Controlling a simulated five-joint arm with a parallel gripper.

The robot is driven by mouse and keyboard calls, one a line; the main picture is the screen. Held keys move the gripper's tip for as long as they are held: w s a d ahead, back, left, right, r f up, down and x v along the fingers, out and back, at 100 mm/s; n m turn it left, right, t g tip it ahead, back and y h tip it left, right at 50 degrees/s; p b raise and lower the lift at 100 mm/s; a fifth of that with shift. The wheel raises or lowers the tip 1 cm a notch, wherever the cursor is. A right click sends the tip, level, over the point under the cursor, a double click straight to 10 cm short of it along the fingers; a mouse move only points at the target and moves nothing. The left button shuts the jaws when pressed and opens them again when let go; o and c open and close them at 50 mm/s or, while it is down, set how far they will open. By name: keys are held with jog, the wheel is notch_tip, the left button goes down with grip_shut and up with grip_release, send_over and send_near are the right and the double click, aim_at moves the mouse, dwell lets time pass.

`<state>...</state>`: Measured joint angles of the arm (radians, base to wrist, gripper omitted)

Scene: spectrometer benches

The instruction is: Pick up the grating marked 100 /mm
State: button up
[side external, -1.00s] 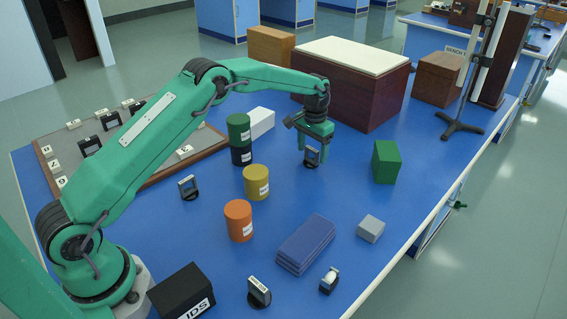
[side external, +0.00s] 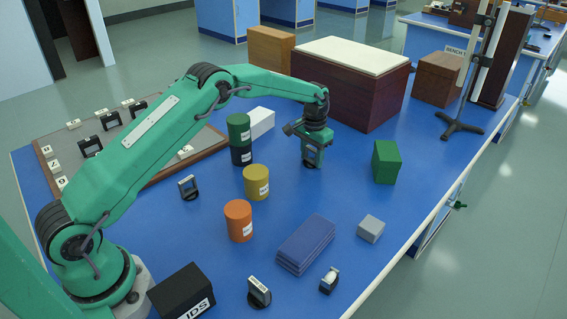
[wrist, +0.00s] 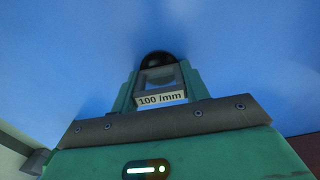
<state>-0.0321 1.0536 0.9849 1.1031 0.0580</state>
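The grating marked 100 /mm (wrist: 161,98) shows in the wrist view as a small dark frame with a clear window, a white label and a round black base. It stands upright on the blue bench and also shows in the side view (side external: 312,163). My gripper (wrist: 160,86) is lowered over it, with one green finger on each side of the frame. The fingers look very near its edges; whether they press on it I cannot tell. In the side view my gripper (side external: 312,157) hides the grating's upper part.
A green block (side external: 386,162) stands to the right, and a large dark box (side external: 365,95) behind. Yellow (side external: 256,182), orange (side external: 238,221) and stacked green and black cylinders (side external: 240,140) stand to the left. Another framed piece (side external: 188,187) stands farther left.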

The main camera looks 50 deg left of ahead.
aim_at(313, 150)
jog(key=shift+r, duration=0.2)
jog(key=shift+c, duration=0.3)
jog(key=shift+r, duration=0.6)
jog(key=r, duration=0.3)
jog(key=shift+s+d, duration=0.1)
jog(key=shift+d, duration=0.2)
jog(key=s+d+r, duration=0.5)
jog(key=d+r, duration=0.1)
jog(key=d, duration=0.3)
jog(key=shift+s+d+r, duration=0.2)
jog(key=shift+d+r, duration=0.05)
jog(key=shift+d, duration=0.05)
